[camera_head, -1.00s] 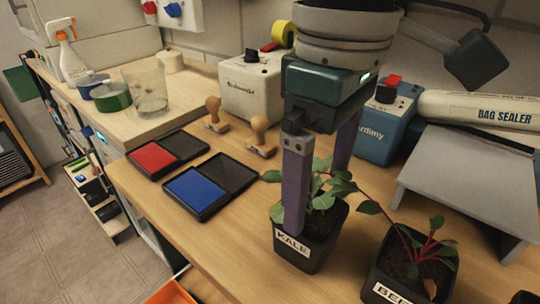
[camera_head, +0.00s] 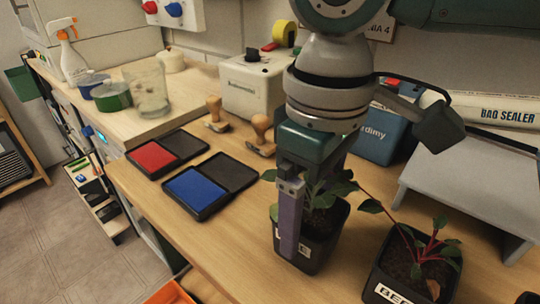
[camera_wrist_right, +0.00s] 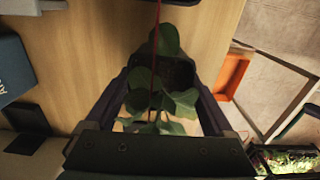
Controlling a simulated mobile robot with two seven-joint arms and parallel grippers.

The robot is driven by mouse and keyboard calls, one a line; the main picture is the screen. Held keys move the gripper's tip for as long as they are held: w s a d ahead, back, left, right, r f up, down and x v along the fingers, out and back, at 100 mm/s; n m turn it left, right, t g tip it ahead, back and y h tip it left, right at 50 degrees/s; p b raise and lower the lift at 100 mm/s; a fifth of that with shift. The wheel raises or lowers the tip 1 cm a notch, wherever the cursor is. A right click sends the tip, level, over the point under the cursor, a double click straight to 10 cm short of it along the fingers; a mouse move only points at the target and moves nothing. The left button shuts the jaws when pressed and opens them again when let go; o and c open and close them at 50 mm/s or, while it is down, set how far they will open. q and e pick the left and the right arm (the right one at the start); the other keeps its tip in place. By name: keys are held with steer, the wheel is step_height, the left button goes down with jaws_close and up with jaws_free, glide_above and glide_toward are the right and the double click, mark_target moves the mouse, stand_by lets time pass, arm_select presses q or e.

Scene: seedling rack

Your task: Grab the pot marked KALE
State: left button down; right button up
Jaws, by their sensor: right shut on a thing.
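The black KALE pot (camera_head: 322,240) with a leafy green plant stands upright on the wooden bench. Its white label (camera_head: 278,243) is now mostly covered by a finger. My right gripper (camera_head: 305,232) comes down from above and is shut on this pot, one purple-grey finger across its front. The far finger is hidden in the head view. In the right wrist view the fingers flank the pot (camera_wrist_right: 178,72), with leaves between them. A second black pot (camera_head: 385,270), its label cut to "BE", holds a red-stemmed plant to the right. My left gripper is not in view.
Ink pads, red (camera_head: 152,157) and blue (camera_head: 195,188), lie left of the pot, with wooden stamps (camera_head: 262,125) behind. A grey stand (camera_head: 470,178) is at the right. An orange bin (camera_head: 170,294) is below the bench's front edge.

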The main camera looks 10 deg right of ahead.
steer(key=c, duration=0.6)
steer(key=shift+o, duration=0.2)
steer(key=shift+r, duration=0.15)
